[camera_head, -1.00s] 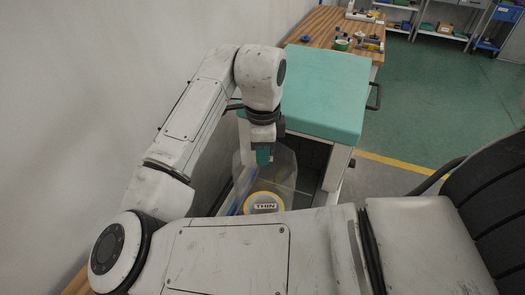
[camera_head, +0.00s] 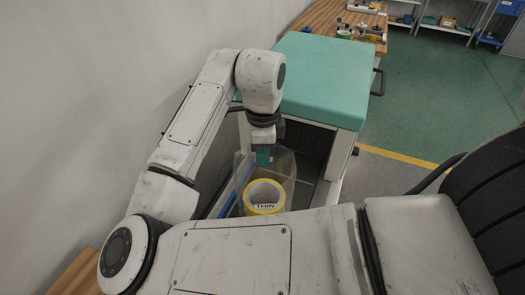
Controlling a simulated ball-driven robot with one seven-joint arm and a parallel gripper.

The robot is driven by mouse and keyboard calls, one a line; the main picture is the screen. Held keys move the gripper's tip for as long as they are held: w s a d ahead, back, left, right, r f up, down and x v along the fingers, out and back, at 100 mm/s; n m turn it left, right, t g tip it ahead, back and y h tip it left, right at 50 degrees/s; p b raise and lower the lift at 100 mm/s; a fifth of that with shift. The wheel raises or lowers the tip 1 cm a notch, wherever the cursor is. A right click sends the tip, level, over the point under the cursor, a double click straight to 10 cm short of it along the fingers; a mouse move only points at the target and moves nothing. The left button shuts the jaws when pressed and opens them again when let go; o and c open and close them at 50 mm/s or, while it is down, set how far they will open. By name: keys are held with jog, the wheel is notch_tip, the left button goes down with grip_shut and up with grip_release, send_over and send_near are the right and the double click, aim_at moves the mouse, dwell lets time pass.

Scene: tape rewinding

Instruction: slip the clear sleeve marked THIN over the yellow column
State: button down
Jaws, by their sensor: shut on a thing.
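My gripper (camera_head: 264,156) points down beside the teal-topped cabinet, with its teal fingers shut at the upper edge of a clear sleeve (camera_head: 285,170). The sleeve is see-through and its outline is faint. The yellow column (camera_head: 250,202) shows as a yellow ring with a pale middle, just below the gripper. A white label reading THIN shows at the near side of the ring. The sleeve's upper part stands behind and above the ring. My arm hides the lower parts, and I cannot tell whether the sleeve is around the column.
A cabinet with a teal top (camera_head: 325,80) stands close behind and right of the gripper. A pale wall (camera_head: 90,90) is on the left. A wooden bench (camera_head: 345,20) with small items and shelves are at the back. Green floor (camera_head: 430,110) is clear on the right.

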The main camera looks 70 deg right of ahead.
jog(key=shift+f, duration=0.5)
jog(key=shift+f+b, duration=0.15)
jog(key=shift+b, duration=0.15)
jog(key=shift+f, duration=0.3)
jog(key=shift+f+b, duration=1.45)
jog(key=shift+f, duration=0.5)
